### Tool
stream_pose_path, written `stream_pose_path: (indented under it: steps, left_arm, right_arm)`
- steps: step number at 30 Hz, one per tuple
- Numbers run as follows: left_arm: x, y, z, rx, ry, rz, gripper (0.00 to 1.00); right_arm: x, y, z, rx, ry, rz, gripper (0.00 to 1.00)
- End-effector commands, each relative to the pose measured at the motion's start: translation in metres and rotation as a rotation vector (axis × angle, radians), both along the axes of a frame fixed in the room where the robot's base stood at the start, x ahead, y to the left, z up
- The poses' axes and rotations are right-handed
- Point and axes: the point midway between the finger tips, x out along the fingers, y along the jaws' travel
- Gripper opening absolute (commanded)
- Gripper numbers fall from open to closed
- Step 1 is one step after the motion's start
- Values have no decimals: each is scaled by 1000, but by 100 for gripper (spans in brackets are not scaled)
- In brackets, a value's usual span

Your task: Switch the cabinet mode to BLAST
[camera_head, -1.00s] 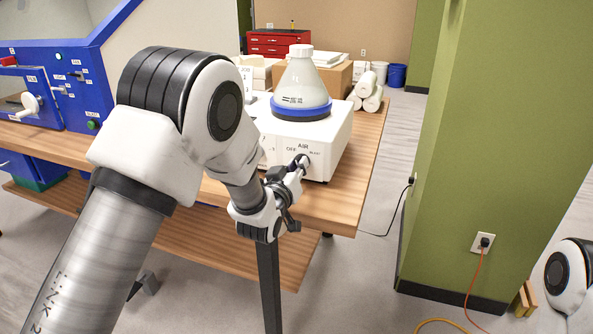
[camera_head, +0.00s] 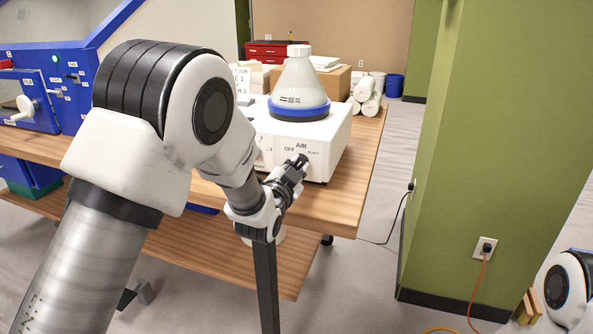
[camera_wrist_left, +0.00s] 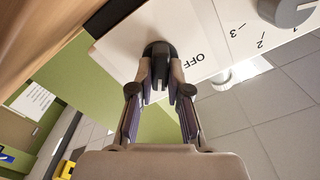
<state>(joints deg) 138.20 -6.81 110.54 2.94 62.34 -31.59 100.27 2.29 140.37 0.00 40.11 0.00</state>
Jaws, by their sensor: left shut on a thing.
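The white box (camera_head: 333,146) stands on the wooden bench, with AIR and OFF printed on its front and a small label to the right that is hard to read. A black knob (camera_wrist_left: 158,50) on this front shows in the left wrist view, with OFF printed beside it. My left gripper (camera_head: 299,163) is at the box front, and its fingers (camera_wrist_left: 160,85) are closed on the two sides of the knob. In the head view the gripper hides most of the knob. My right gripper is out of view.
A flask with a blue ring (camera_head: 299,90) stands on the box. A grey numbered dial (camera_wrist_left: 287,10) is beside the knob. The blue cabinet (camera_head: 75,88) with controls is at left. A green pillar (camera_head: 500,130) stands right of the bench, across open floor.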

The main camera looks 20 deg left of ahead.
Motion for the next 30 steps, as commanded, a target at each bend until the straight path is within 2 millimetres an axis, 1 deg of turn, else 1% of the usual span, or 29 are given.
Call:
stream_pose_path:
  steps: [1, 6, 12, 19, 29, 30]
  left_arm:
    - [0, 0, -2, 36, -2, -1, 0]
    - [0, -1, -1, 149, -6, -1, 0]
    - [0, -1, -1, 232, -8, 0, 0]
    - [0, -1, -1, 271, -9, 0, 0]
    - [0, -1, -1, 274, -9, -1, 0]
    - [0, -1, -1, 274, -9, -1, 20]
  right_arm:
    - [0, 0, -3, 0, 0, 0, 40]
    - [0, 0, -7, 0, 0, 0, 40]
    - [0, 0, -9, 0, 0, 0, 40]
    - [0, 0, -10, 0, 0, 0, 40]
    - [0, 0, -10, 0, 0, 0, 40]
    - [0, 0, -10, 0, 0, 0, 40]
